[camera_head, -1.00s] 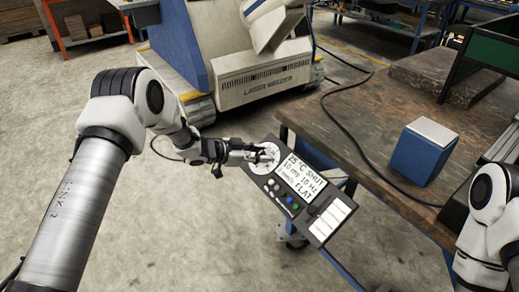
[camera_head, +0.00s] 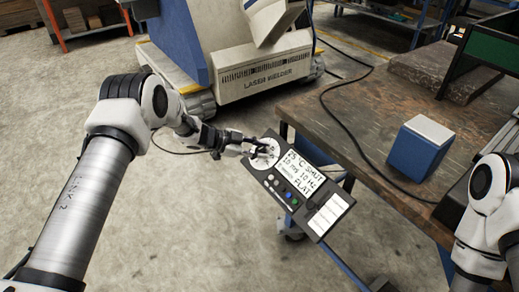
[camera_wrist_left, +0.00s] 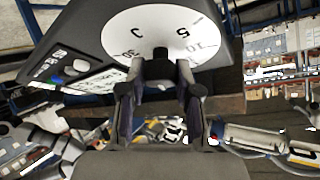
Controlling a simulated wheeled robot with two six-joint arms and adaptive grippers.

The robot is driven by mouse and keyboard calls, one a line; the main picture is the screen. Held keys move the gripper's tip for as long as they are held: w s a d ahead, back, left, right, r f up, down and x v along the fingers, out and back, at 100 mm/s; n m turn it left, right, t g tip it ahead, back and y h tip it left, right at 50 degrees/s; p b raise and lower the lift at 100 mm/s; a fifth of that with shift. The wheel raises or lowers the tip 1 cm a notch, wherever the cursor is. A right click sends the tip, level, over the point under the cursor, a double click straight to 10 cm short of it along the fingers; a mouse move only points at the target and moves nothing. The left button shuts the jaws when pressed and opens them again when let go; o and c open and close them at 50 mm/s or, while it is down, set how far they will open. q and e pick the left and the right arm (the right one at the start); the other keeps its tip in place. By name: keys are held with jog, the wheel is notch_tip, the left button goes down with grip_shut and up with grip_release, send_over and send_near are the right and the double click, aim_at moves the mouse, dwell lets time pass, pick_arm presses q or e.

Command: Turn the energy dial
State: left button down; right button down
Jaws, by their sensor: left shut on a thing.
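The energy dial is a round white disc with black markings on a dark control panel (camera_head: 323,214). The dial (camera_head: 262,164) sits at the panel's upper left, and it also shows in the left wrist view (camera_wrist_left: 180,28). My left gripper (camera_head: 258,149) reaches it from the left and is shut on the dial's small dark knob (camera_wrist_left: 160,53). In the left wrist view the two fingers (camera_wrist_left: 160,72) stand on either side of the knob. The knob is mostly hidden by the fingers in the head view. My right arm shows at the right edge; its gripper is out of frame.
A brown workbench (camera_head: 345,95) stands right of the panel, with a blue and white box (camera_head: 421,148) and a black cable on it. A laser welder (camera_head: 265,80) stands behind on the floor.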

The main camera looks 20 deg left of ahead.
pick_arm(q)
jog(key=c, duration=0.8)
grip_release()
jog(key=v, duration=1.2)
jog(key=shift+f, duration=0.1)
